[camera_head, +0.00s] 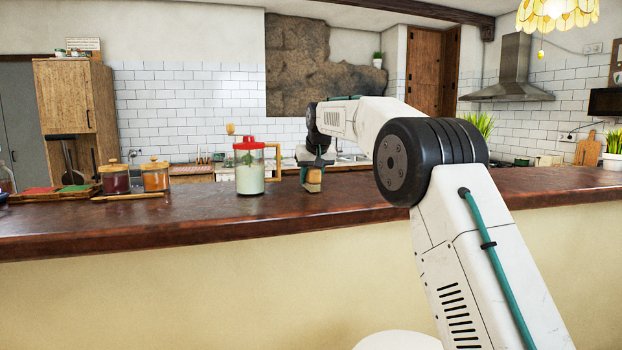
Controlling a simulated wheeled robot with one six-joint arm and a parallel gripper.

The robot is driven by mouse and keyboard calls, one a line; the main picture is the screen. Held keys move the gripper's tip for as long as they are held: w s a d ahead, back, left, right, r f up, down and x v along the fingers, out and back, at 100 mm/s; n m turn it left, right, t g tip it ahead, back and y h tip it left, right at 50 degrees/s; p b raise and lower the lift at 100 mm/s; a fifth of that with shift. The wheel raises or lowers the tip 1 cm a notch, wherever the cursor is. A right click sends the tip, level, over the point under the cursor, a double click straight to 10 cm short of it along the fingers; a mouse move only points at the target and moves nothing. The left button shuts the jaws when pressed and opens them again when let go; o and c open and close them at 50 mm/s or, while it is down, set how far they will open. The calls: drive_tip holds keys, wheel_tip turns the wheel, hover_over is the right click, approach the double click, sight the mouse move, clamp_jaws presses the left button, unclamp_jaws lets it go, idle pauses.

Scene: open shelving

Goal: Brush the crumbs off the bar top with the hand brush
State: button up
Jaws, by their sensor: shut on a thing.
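The bar top (330,204) is a dark reddish-brown counter running across the whole view. My gripper (315,166) is above it, right of the glass jar, at the end of my outstretched arm. It is shut on the hand brush (314,180), a small piece with a wooden-coloured body and a greenish side. The brush hangs down at or just above the bar top; I cannot tell whether it touches. No crumbs can be made out at this size.
A glass jar with a red lid (249,174) stands close left of the brush. Further left are a dark red jar (115,180), an orange jar (155,178) and a tray (60,194). The bar top between the jar and my arm's elbow looks clear.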

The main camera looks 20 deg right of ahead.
drive_tip(key=shift+r, duration=2.85)
drive_tip(key=shift+r, duration=1.45)
